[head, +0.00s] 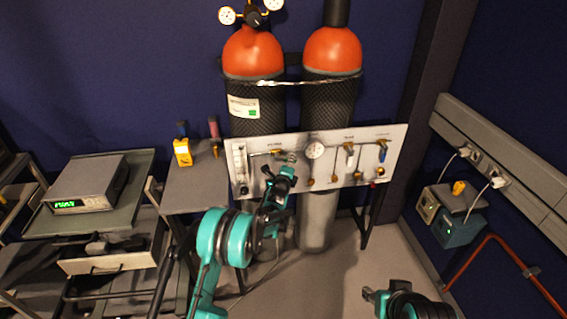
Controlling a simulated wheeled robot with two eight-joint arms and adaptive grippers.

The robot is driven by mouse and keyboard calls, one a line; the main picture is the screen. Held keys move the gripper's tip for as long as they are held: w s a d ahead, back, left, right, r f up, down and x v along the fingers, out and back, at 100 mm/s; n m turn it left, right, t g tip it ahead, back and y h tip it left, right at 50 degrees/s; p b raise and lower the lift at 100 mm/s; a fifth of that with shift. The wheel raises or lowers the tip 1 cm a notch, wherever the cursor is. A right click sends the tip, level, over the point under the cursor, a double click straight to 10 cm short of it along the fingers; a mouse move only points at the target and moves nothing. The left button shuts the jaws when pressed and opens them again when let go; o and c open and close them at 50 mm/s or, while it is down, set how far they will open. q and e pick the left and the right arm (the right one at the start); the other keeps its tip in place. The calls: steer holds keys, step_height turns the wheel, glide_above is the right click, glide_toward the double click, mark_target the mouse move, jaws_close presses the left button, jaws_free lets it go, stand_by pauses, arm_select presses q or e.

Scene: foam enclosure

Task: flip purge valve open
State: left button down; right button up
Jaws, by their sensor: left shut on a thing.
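A white valve panel (330,187) stands in front of two gas cylinders. It carries a round gauge (314,150), brass fittings and several valves under labels too small to read, so I cannot tell which is marked purge. One valve with a brass body (350,148) sits right of the gauge, and a blue-handled valve (382,152) is at the far right. My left gripper (286,162) is at the left part of the panel, shut on a valve handle there, which it mostly hides. My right gripper (369,295) is low at the bottom right, away from the panel; its opening is unclear.
Orange-topped cylinders (253,55) stand behind the panel, strapped together. A small grey table (197,185) with a yellow meter (182,152) stands left of it. A bench with an instrument (87,184) is further left. A red pipe (500,240) runs at right.

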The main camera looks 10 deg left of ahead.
arm_select(q)
steer(key=shift+r+n+t, duration=0.6)
steer(key=shift+r+n, duration=0.2)
steer(key=shift+n, duration=0.7)
steer(key=c, duration=1.5)
jaws_free()
steer(key=s, duration=0.4)
steer(key=s+a, duration=0.1)
steer(key=s, duration=0.7)
steer(key=shift+a, duration=0.15)
steer(key=shift+w, duration=0.1)
